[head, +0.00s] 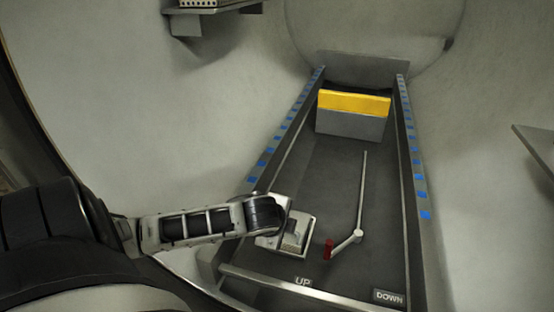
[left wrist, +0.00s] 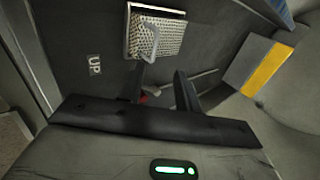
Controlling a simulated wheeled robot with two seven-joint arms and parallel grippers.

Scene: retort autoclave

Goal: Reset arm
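A perforated metal plate with a loop handle (left wrist: 155,36) lies beyond the fingers. A thin lever with a red grip (head: 328,249) stands right of the block in the head view; its red part is partly hidden by a finger in the wrist view. My right gripper is not in view.
A yellow-topped grey block (head: 353,122) stands at the far end of the dark channel. Rails with blue marks (head: 420,181) flank it. UP (head: 303,281) and DOWN (head: 389,296) labels lie near the front bar. A shelf edge (head: 535,143) juts in at right; another (head: 212,10) is at upper left.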

